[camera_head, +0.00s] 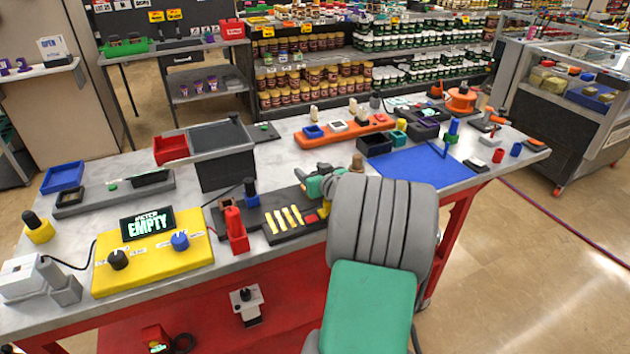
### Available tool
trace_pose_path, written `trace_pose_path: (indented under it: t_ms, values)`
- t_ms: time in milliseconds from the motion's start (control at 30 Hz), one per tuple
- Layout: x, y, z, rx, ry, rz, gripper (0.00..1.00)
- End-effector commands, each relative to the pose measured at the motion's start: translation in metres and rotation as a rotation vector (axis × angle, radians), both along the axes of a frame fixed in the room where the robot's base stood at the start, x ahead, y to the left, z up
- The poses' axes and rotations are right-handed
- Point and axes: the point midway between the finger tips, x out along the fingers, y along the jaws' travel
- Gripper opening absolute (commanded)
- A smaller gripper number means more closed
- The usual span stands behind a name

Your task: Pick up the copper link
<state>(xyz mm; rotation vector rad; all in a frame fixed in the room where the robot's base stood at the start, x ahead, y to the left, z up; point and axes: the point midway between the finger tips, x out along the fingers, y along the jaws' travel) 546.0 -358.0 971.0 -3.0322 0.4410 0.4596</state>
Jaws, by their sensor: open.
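I cannot make out the copper link for certain. A small brown, copper-toned piece (226,204) lies on a dark holder left of the black tray with yellow bars (284,220). Another small brown piece (357,162) shows just behind my arm. My gripper (308,186), green and dark grey, is low over the bench, behind the right end of the tray with yellow bars. It is open, and I see nothing held in it. My large grey and green arm links hide part of the bench on the right.
A yellow box (152,252) with a display reading EMPTY stands at front left. A red block (236,230) and a grey bin (222,150) stand left of my gripper. An orange holder (345,134) is behind it. A blue mat (425,167) at right is mostly bare.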

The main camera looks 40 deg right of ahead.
Motion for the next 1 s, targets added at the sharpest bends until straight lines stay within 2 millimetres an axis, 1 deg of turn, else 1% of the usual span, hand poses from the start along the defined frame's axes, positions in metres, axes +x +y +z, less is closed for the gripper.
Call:
trace_pose_path:
  t_ms: [133, 167, 800, 1000]
  values:
    - [0.0002, 0.0005, -0.0001, 0.0, 0.0, 0.001, 0.54]
    - [0.0003, 0.0007, -0.0001, 0.0, 0.0, 0.001, 0.52]
    - [0.0003, 0.0011, 0.0, 0.0, 0.0, 0.002, 0.0]
    - [0.0004, 0.0009, 0.0005, -0.001, -0.001, 0.002, 0.0]
